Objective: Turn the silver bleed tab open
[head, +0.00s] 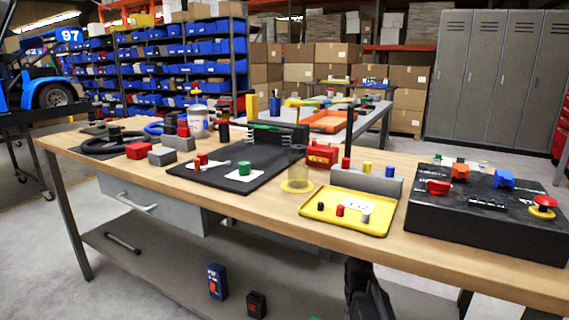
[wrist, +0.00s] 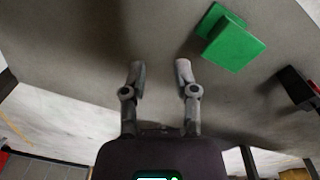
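I cannot make out the silver bleed tab for certain in either view. The black control box (head: 470,228) on the right end of the bench carries several coloured knobs and levers, with small pale parts along its back edge too small to tell. My gripper (wrist: 160,72) is open in the wrist view, its two grey fingers apart with nothing between them. It points at a grey surface that looks like the lower shelf. A dark part of my arm shows at the bottom of the head view, in front of the bench and below its top.
A green block (wrist: 232,42) and a black and red item (wrist: 298,88) lie beyond my fingers. The wooden bench (head: 270,208) holds a yellow tray (head: 325,217), a black mat (head: 215,181) and a red box (head: 321,155). A blue item (head: 217,281) stands on the lower shelf (head: 165,268).

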